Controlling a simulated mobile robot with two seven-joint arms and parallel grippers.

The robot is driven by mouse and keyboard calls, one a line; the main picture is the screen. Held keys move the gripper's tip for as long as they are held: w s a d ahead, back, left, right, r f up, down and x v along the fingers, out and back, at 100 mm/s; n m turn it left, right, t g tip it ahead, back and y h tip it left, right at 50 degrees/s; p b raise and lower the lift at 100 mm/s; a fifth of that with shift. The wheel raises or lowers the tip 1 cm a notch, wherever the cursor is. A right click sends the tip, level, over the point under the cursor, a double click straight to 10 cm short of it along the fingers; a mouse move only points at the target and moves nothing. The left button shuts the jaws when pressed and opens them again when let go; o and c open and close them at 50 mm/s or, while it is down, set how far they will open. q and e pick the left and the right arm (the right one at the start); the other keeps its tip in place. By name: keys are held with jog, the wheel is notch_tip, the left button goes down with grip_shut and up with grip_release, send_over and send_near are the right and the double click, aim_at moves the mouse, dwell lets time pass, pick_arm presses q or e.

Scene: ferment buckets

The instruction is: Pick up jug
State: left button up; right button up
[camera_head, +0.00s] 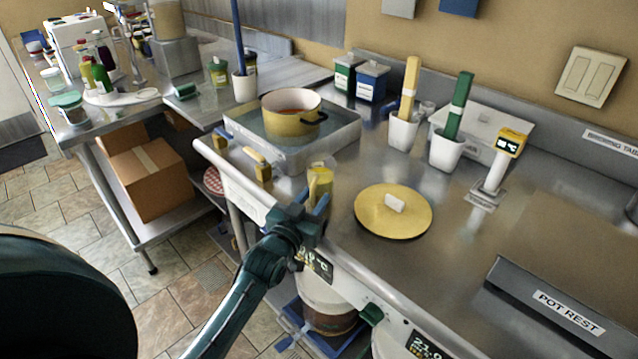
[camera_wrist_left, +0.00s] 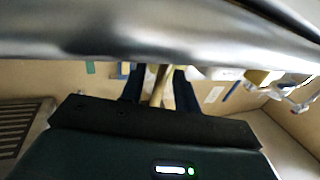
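The jug (camera_head: 320,180) is a small yellow, see-through vessel. It stands at the front edge of the steel counter in the head view, its lower part partly hidden by my left gripper. My left gripper (camera_head: 311,204) is right in front of it, with its two blue fingers apart. In the left wrist view, a narrow yellowish upright piece (camera_wrist_left: 159,86), which looks like the jug's handle, shows between the fingers, with slim gaps beside it. My right gripper is not in view.
A yellow pot (camera_head: 291,124) sits on a raised metal tray behind the jug. A round yellow lid (camera_head: 393,221) lies to its right. The counter's rounded front edge (camera_wrist_left: 150,45) runs close to my left gripper. White cups with colored sticks stand farther back.

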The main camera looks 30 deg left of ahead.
pick_arm(q)
grip_shut()
dwell(0.5)
